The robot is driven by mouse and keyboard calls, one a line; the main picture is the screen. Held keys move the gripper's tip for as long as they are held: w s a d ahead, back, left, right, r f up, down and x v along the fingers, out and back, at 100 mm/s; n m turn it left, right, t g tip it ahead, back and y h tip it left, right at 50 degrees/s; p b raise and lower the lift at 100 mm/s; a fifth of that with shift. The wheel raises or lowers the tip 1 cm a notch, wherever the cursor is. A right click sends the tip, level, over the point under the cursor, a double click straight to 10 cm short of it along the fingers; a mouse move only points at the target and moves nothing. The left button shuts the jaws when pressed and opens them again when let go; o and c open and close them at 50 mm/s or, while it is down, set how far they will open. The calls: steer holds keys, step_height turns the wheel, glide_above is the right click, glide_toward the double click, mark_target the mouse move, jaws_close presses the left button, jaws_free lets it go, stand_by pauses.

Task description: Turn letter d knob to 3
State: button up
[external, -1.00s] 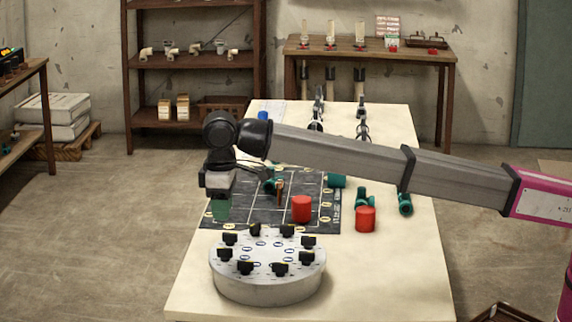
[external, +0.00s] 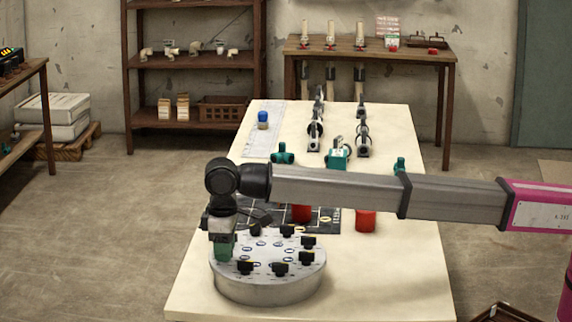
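A round grey dial unit (external: 270,289) stands at the near end of the table. Several black knobs, such as one at the front (external: 280,269) and one at the right (external: 306,258), ring its pale top. Their letters and numbers are too small to read, so I cannot tell which is knob d or where it points. My gripper (external: 223,256) points down over the left rim of the unit, with its green finger part low at knob height. It hides the knobs on that side. I cannot tell whether it touches a knob or whether its fingers are apart.
Green fittings (external: 337,155) and dark pipe assemblies stand farther back. The table front (external: 380,290) right of the unit is clear.

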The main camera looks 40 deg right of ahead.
jaws_close()
steer(key=shift+n, duration=0.5)
jaws_free()
steer(key=shift+r, duration=0.1)
step_height(320, 180, up, 11)
stand_by(0.4)
